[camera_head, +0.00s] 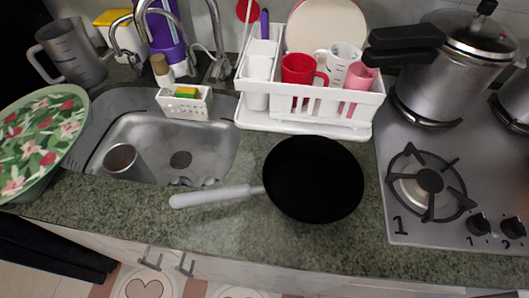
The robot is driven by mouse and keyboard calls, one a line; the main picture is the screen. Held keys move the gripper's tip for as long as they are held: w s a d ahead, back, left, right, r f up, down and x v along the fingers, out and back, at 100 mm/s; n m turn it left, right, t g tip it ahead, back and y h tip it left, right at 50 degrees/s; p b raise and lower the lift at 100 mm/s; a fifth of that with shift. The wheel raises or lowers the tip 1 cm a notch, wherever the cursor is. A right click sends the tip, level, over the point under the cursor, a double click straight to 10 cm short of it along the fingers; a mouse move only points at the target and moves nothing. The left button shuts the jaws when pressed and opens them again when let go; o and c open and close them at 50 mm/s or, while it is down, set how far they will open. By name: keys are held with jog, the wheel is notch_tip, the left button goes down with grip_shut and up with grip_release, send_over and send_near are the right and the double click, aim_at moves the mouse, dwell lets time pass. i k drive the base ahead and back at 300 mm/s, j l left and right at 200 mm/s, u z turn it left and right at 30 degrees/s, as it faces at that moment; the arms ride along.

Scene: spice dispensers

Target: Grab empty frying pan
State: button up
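The frying pan (314,180) is black and round with a pale grey-white handle (216,196). It sits on the green granite counter (230,232), between the sink and the stove, just in front of the dish rack. Its handle points left toward the counter in front of the sink. The pan looks empty. My gripper is not in view.
A white dish rack (320,128) holds cups and a plate behind the pan. A stove (420,230) with a pressure cooker (446,75) is on the right. The sink (165,140) and a floral tray (40,135) are left. The counter's front strip is clear.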

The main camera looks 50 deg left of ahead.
aim_at(312, 179)
jog(key=k+j+u, duration=0.1)
jog(key=u, duration=0.8)
jog(key=k+j+z, duration=0.1)
jog(key=j, duration=0.2)
jog(key=k+j+z, duration=0.1)
jog(key=j, duration=0.15)
